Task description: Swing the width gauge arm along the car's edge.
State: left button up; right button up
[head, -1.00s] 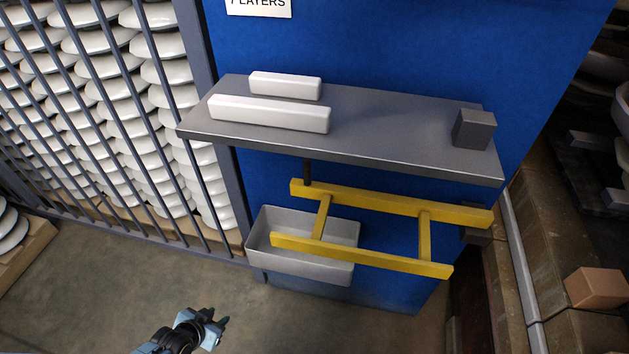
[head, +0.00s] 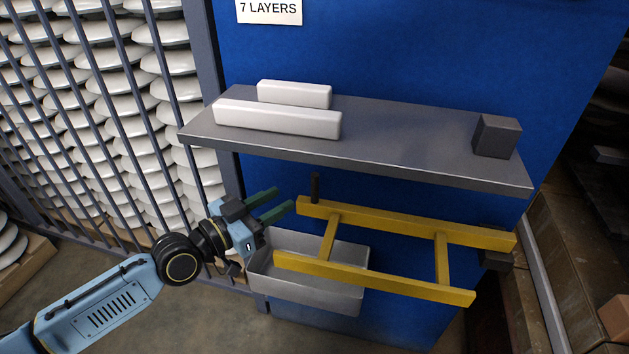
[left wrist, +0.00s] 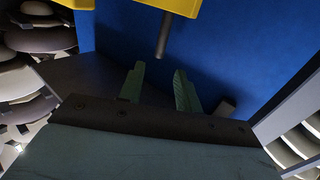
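The yellow gauge arm (head: 380,276), a ladder-like frame of two long bars and two crosspieces, stands out in front of the blue panel below the grey shelf. A short dark peg (head: 315,188) stands up at the left end of its rear bar. My left gripper (head: 284,199) is open and empty, just left of the peg, fingers pointing at it. In the left wrist view, the peg (left wrist: 163,35) juts from the yellow bar (left wrist: 175,5), ahead of the gap between the open fingers (left wrist: 159,82) and apart from them. My right gripper is not in view.
The grey shelf (head: 400,148) above carries two white blocks (head: 278,119) and a dark block (head: 496,136). A grey bin (head: 310,290) hangs under the yellow frame's left part. A barred fence (head: 110,130) with stacked white insulators stands at left.

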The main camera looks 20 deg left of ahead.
aim_at(312, 182)
pick_arm(q)
jog(key=x, duration=0.9)
jog(key=shift+w+d+b, duration=0.15)
jog(key=shift+w+b, duration=0.1)
jog(key=shift+b, duration=0.15)
jog(key=shift+w+d, duration=0.3)
jog(key=shift+w, duration=0.1)
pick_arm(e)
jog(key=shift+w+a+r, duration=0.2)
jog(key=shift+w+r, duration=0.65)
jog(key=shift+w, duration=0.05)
pick_arm(q)
grip_shut()
